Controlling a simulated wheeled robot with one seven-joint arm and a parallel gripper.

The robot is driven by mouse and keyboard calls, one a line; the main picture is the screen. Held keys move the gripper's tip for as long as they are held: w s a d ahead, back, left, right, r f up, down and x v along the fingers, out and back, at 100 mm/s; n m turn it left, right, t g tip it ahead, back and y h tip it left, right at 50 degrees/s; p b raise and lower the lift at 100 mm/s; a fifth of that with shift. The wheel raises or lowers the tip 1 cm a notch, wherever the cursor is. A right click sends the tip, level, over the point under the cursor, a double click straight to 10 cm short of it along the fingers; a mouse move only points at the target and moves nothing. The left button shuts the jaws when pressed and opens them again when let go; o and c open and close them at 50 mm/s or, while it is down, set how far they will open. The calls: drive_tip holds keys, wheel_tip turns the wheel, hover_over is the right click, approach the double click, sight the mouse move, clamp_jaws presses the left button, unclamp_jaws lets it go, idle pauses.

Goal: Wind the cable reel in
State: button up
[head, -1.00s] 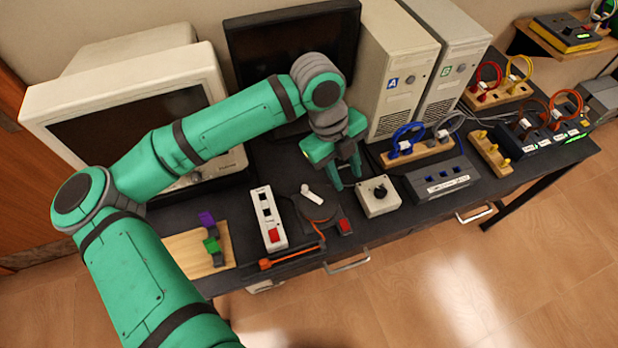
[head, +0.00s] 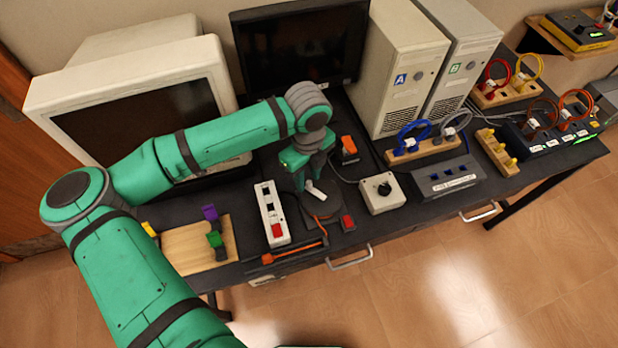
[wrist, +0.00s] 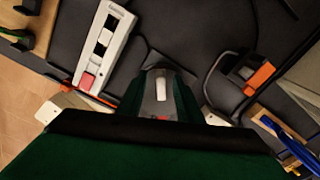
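In the wrist view the white handle top (wrist: 163,88) shows between the green finger edges. The fingers look apart, and I cannot see contact with the handle. Much of the reel is hidden by my gripper.
A white power strip (head: 271,214) stands close left of the reel. A red button (head: 348,222) and a grey knob box (head: 382,193) are at its right. An orange-and-black device (head: 348,148) is behind. Two computer towers (head: 402,75) and a monitor (head: 300,50) stand at the back.

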drive_tip(key=shift+d+f, duration=0.1)
drive_tip(key=shift+f, duration=0.7)
drive_tip(key=shift+c, duration=0.6)
clamp_jaws()
